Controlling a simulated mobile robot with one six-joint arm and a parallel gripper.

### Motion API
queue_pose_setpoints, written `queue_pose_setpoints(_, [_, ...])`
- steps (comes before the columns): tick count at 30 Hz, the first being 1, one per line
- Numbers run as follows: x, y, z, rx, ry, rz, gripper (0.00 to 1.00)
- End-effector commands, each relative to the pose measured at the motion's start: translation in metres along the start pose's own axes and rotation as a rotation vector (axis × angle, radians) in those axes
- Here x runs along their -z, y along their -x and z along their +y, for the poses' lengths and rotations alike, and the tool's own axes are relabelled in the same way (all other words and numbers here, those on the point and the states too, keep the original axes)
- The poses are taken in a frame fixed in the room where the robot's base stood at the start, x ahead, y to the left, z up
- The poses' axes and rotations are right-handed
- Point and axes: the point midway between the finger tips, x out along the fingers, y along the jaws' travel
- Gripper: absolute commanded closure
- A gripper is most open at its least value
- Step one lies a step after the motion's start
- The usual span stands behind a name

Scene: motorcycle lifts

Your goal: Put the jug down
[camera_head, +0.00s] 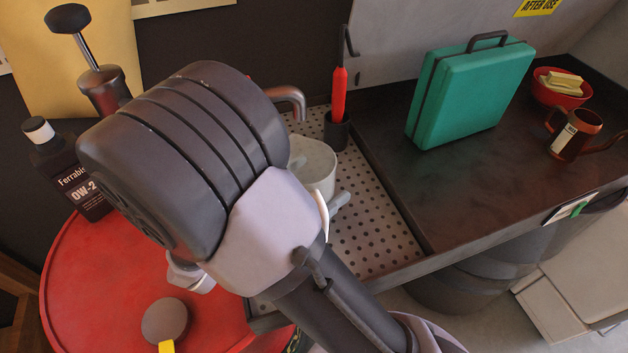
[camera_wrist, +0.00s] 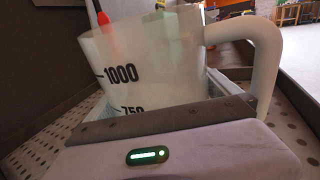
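The jug (camera_head: 314,163) is a pale, translucent measuring jug over the perforated tray (camera_head: 372,225) in the head view, partly hidden by my arm. In the wrist view the jug (camera_wrist: 150,62) stands close and roughly upright, with marks 1000 and 750 and its handle (camera_wrist: 262,50) on the right. Its lower part is hidden behind my gripper body, so I cannot see whether its base touches the tray. My gripper is right in front of the jug in the wrist view. Its fingertips are hidden in both views, so its grip on the jug is not visible.
A red-handled tool (camera_head: 339,95) stands in a dark cup behind the jug. A green case (camera_head: 470,95), a red bowl (camera_head: 560,95) and a copper can (camera_head: 572,138) stand on the dark bench at right. A red drum top (camera_head: 105,280) with a bottle (camera_head: 68,170) is at left.

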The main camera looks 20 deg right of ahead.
Motion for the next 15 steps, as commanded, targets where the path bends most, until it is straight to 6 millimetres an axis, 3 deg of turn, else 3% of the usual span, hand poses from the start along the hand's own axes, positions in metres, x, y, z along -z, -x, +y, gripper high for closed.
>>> queue_pose_setpoints(7, [-0.006,0.007,0.001,-0.002,0.002,0.0,0.0])
queue_pose_setpoints(15, [-0.009,0.082,0.001,-0.005,0.001,-0.001,0.0])
